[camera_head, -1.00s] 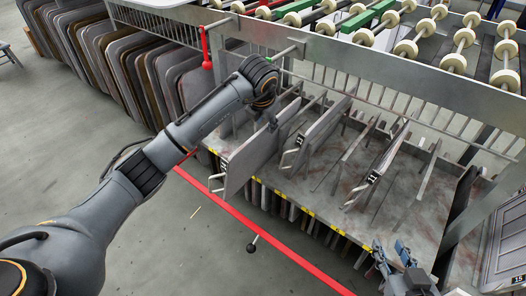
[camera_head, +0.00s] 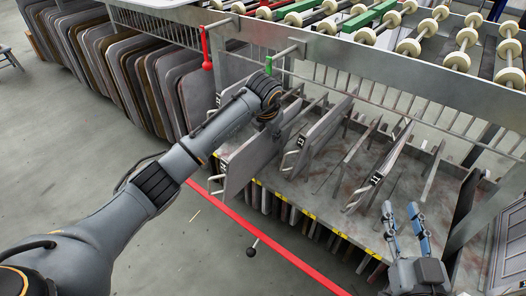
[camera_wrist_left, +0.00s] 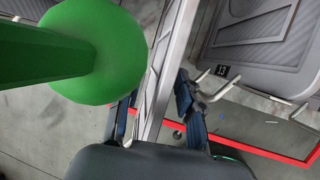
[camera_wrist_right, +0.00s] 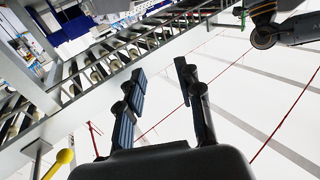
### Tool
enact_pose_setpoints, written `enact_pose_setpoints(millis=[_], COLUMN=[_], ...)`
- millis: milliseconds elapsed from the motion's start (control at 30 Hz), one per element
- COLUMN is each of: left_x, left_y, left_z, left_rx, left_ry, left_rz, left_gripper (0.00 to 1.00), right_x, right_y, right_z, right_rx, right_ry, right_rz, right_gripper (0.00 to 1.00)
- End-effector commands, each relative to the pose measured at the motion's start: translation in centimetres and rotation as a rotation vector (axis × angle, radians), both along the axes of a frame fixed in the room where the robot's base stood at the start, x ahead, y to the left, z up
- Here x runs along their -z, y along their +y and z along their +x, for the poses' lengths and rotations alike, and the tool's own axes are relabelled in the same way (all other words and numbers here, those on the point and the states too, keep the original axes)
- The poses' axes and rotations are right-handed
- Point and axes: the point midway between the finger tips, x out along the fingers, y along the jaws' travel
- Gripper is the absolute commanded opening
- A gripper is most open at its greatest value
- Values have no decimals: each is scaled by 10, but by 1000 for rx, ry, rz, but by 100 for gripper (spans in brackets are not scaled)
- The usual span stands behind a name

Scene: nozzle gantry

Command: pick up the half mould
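Several grey half moulds stand on edge in the rack, with bent handles and dark number tags. The front-left one (camera_head: 250,165) is beneath my left wrist; another (camera_head: 328,128) stands right of it. My left gripper (camera_head: 271,124) is mostly hidden by its wrist in the head view, near that front-left mould's upper edge. In the left wrist view its fingers (camera_wrist_left: 157,112) are apart, with a metal bar showing between them. A mould with tag and handles (camera_wrist_left: 262,40) shows right of them. My right gripper (camera_head: 405,218) is open and empty, fingers upward, at the rack's right front.
A green ball-ended part (camera_wrist_left: 105,50) looms close in the left wrist view. A slotted metal rail (camera_head: 350,60) and rollers (camera_head: 409,48) lie above and behind the moulds. A red bar (camera_head: 270,242) runs along the floor in front. Many plates (camera_head: 120,60) stand at left.

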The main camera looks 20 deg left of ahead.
Motion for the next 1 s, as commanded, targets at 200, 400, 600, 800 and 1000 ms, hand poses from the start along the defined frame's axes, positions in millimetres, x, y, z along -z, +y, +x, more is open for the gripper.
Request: enact_pose_setpoints(millis=[200, 400, 600, 800, 1000], left_x=[0, 0, -5, -7, -19], left_y=[0, 0, 0, 0, 0], left_z=[0, 0, 2, 2, 2], left_rx=[0, 0, 0, 0, 0], left_ry=[0, 0, -10, -10, -11], left_rz=[0, 0, -2, -1, -1], left_gripper=[1, 0, 0, 0, 0], right_x=[0, 0, -1, 0, 19], right_y=[0, 0, 0, 0, -4], right_z=[0, 0, 0, 0, -1], right_rx=[0, 0, 0, 0, 7], right_ry=[1, 1, 1, 7, 105], right_rz=[0, 0, 0, -2, -28], right_gripper=[36, 36, 36, 36, 36])
